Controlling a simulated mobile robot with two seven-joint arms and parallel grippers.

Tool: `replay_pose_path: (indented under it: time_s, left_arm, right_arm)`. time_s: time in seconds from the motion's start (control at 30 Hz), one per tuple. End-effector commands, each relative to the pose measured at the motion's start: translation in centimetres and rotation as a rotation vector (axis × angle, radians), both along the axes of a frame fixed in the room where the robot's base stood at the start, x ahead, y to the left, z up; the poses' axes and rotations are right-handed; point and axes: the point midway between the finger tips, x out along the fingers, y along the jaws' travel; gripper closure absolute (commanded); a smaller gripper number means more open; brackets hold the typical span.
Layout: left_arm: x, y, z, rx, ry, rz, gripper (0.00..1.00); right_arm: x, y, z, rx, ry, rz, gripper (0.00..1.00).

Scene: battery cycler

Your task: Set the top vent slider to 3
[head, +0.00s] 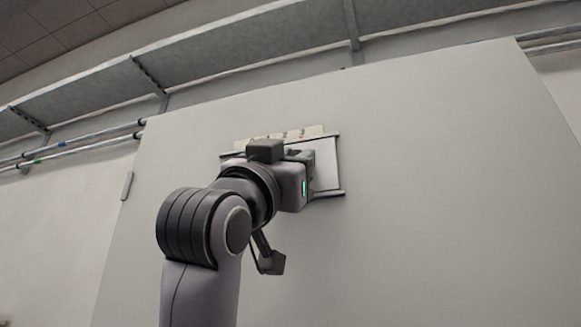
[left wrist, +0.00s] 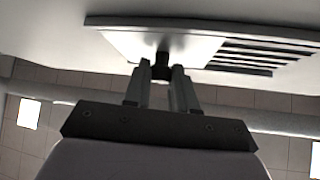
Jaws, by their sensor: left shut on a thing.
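The top vent (head: 328,168) is a pale panel with dark rails at top and bottom on the tall light cabinet front. A pale strip (head: 315,131) with small marks runs along its upper edge; its numbers are too small to read. In the left wrist view, the vent's plain slider plate (left wrist: 125,44) covers the left part and dark open slots (left wrist: 262,57) show at right. A dark knob (left wrist: 161,66) sticks out from the plate. My left gripper (left wrist: 160,78) is shut on this knob. In the head view, my wrist hides the knob and much of the vent. My right gripper is not in view.
The cabinet front (head: 430,180) is flat and clear around the vent. A small handle (head: 127,186) sits at its left edge. A grey shelf or tray (head: 240,50) with brackets and pipes (head: 75,147) run along the wall behind.

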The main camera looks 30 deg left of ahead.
Motion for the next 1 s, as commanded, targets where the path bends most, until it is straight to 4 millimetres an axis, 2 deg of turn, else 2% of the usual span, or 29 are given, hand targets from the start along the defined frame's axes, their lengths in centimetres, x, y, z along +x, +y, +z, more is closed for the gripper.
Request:
replay_pose_path:
  time_s: [0.13,0.17,0.2,0.23,0.57,1.0]
  left_arm:
    - [0.1,-0.2,0.0,0.004,0.003,-0.002,1.00]
    - [0.1,-0.2,0.0,0.005,0.004,-0.002,0.68]
    - [0.1,-0.2,0.0,0.005,0.004,-0.002,0.55]
    - [0.1,-0.2,0.0,0.005,0.004,-0.002,0.49]
    - [-0.1,-0.1,-0.3,0.003,0.002,-0.002,0.49]
    - [-4.6,-0.1,-4.6,0.004,0.002,-0.003,0.49]
  right_arm:
    - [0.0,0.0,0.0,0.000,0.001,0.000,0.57]
    - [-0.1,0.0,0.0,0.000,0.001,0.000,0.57]
    - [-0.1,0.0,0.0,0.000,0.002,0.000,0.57]
    - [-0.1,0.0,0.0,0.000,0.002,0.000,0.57]
    - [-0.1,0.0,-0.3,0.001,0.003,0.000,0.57]
    - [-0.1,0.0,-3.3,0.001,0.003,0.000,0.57]
